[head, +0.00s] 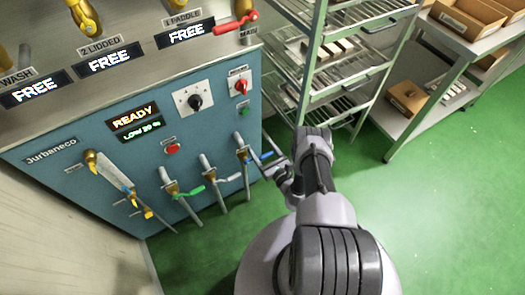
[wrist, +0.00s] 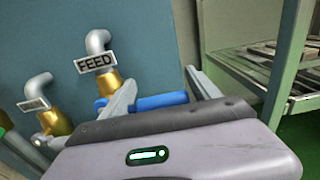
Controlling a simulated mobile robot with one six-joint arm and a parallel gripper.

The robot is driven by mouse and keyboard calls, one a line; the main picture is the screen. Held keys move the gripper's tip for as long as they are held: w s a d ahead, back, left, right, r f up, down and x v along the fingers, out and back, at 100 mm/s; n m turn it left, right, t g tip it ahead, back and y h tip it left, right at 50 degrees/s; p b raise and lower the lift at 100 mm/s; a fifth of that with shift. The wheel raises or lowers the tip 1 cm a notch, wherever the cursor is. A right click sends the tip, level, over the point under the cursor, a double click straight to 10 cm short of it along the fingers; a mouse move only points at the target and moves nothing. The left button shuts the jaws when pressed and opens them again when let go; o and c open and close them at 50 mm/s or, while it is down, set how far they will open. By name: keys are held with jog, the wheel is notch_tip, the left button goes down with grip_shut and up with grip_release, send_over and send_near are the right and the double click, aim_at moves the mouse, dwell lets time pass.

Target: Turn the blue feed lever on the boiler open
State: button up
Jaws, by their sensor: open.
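The blue feed lever (head: 266,156) sticks out to the right from a brass valve at the lower right of the boiler's blue front (head: 75,150). In the wrist view the blue lever (wrist: 158,101) lies roughly level, beside the brass valve (wrist: 108,84) under the FEED label (wrist: 95,64). My gripper (wrist: 160,78) is open, with one finger on each side of the lever along its length. I cannot tell whether either finger touches it. In the head view my gripper (head: 275,170) is just below the lever, partly hidden by my arm.
Valves with a grey lever (head: 228,178), a green lever (head: 188,193) and yellow parts (head: 147,212) stand to the left of the feed valve. A wire rack (head: 340,85) stands close on the right. The green floor (head: 450,200) is clear at right.

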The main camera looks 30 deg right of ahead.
grip_shut()
dwell(0.3)
jog(key=shift+a+f+m, duration=0.15)
jog(key=shift+f+m, duration=0.85)
jog(key=shift+m, duration=0.5)
jog(key=shift+a+f+m, duration=0.15)
jog(key=shift+f+m, duration=0.85)
jog(key=shift+m, duration=0.5)
grip_release()
